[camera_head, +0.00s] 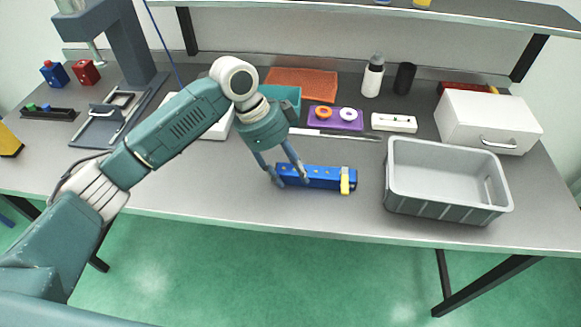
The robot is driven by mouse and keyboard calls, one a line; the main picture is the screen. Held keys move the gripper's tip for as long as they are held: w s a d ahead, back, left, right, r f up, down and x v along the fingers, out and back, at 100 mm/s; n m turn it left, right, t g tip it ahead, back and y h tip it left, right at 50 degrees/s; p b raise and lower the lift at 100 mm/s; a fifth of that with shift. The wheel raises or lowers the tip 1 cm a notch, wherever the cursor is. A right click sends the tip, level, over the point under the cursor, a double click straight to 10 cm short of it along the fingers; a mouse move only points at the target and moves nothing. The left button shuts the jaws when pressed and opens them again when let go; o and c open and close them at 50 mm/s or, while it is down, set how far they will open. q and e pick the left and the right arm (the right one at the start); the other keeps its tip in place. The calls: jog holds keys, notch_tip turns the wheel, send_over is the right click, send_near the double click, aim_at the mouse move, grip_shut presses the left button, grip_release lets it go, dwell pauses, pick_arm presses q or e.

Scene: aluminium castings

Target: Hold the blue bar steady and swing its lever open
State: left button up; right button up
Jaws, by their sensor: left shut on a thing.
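The blue bar (325,177) lies on the grey table, a little in front of the table's middle. Its yellow lever (345,182) is at the bar's right end and lies across it, with its near end sticking out past the front side. My left gripper (290,178) comes down from above and is shut on the left part of the blue bar. The fingers hide a part of that end. My right gripper is not in view.
A grey crate (446,205) stands close to the right of the bar. A purple tray (334,127) with two rings, a white block (394,123) and a thin rod lie behind. A white drawer box (488,114) is back right. The table's front edge is near.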

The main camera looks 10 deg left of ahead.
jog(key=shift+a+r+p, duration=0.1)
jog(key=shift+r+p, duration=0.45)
jog(key=shift+p, duration=0.05)
dwell(0.9)
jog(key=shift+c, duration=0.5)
